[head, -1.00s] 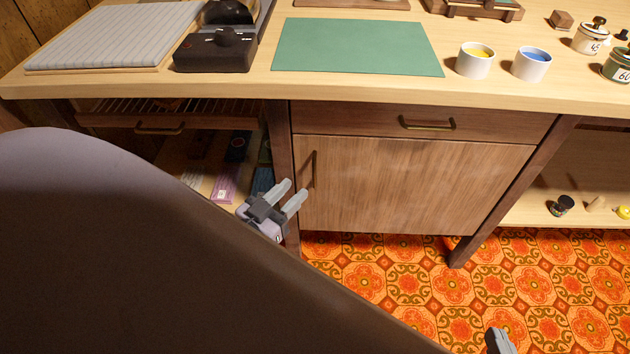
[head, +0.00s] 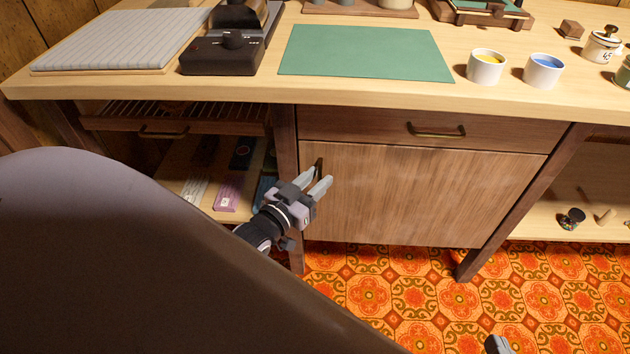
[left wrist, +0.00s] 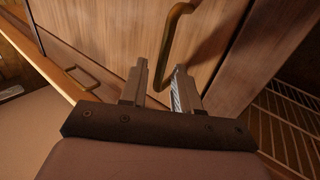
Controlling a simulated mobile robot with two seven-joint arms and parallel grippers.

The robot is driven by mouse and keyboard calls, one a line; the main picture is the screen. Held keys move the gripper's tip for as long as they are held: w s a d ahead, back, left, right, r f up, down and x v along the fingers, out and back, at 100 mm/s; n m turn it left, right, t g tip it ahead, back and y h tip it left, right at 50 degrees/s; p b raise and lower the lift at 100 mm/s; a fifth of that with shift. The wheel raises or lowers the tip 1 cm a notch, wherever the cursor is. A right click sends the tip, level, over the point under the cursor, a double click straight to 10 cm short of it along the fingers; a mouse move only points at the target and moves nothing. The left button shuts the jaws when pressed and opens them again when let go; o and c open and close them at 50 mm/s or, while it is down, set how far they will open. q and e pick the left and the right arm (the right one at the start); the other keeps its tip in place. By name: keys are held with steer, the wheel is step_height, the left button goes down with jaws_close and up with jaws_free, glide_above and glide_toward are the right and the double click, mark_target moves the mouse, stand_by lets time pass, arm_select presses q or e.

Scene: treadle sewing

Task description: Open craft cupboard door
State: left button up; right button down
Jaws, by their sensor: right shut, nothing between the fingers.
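The craft cupboard door (head: 410,200) is a light wood panel below a drawer and looks shut. Its upright brass handle (head: 319,167) is on the door's left side, partly hidden by my left gripper. My left gripper (head: 319,181) is open in front of the handle. In the left wrist view the handle (left wrist: 169,50) arches just beyond the fingertips, and the open fingers of my left gripper (left wrist: 159,75) point at it; I cannot tell whether they touch it. My right gripper (head: 497,345) shows only at the bottom edge, shut and away from the door.
A drawer with a brass handle (head: 437,131) is above the door. The worktop (head: 380,98) overhangs it, with a green mat (head: 366,53) and two paint cups (head: 486,67). An open shelf (head: 190,178) is to the left. The patterned floor in front is clear.

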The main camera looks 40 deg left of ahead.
arm_select(q)
jaws_close()
stand_by(1.2)
